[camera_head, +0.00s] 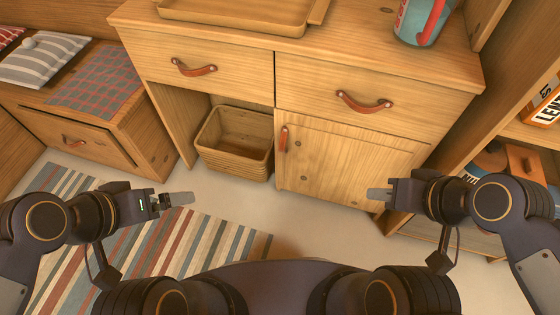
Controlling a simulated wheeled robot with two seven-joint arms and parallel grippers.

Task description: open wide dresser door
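The wooden dresser (215,83) stands in front of me. Its door (345,163) is at the lower right and looks shut, with a vertical leather pull (284,139) near its left edge. My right gripper (378,194) is in front of the door's lower right part, pointing left, apart from the pull. Neither gripper visibly holds anything. The gap between the fingers cannot be made out on either one.
A wicker basket (235,138) stands in the open bay. A tray (240,14) and a blue-red container (420,22) are on top. Shelves (520,134) stand at right, a low bench (75,138) at left. A striped rug (215,240) covers the floor.

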